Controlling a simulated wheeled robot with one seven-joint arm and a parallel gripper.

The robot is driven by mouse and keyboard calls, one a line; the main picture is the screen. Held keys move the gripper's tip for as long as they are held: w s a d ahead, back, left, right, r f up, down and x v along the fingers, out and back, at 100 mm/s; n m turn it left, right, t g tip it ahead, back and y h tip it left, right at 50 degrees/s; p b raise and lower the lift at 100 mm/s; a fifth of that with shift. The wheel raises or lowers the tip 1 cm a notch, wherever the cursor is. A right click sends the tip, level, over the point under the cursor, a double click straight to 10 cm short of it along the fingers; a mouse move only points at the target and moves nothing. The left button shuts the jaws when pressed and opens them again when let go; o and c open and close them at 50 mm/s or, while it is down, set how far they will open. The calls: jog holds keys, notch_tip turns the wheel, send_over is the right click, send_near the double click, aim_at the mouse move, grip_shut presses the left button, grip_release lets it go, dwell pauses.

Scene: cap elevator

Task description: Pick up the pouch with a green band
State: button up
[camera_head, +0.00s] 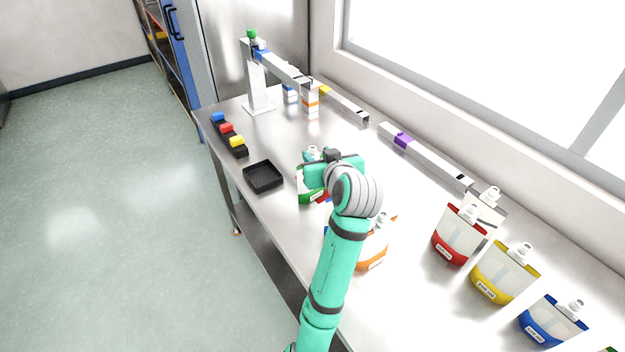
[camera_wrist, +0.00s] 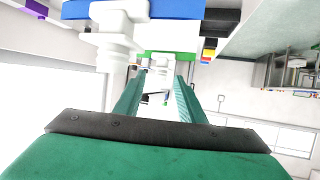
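A pouch with a green band (camera_head: 303,198) stands on the steel table, just beyond and below my gripper (camera_head: 313,158); my arm hides much of it. In the wrist view its green band (camera_wrist: 165,56) shows ahead of my fingers (camera_wrist: 160,92). The fingers are apart, with pale, hard-to-read shapes between them; I see no clear contact with the pouch. A white spout (camera_wrist: 115,30) and a blue band (camera_wrist: 180,9) are close to the wrist camera. Another green edge (camera_head: 608,349) is cut off at the bottom right of the head view.
Pouches with red (camera_head: 447,254), yellow (camera_head: 492,290) and blue (camera_head: 545,333) bands stand along the right. An orange-banded pouch (camera_head: 372,264) is beside my arm. A black tray (camera_head: 263,177), coloured caps on a black rack (camera_head: 228,137) and a cap elevator (camera_head: 257,85) stand farther back.

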aim_at(314, 150)
jog(key=x, duration=0.4)
jog(key=shift+w+a, duration=0.25)
jog(key=shift+w, duration=0.15)
jog(key=shift+c, duration=0.2)
grip_shut()
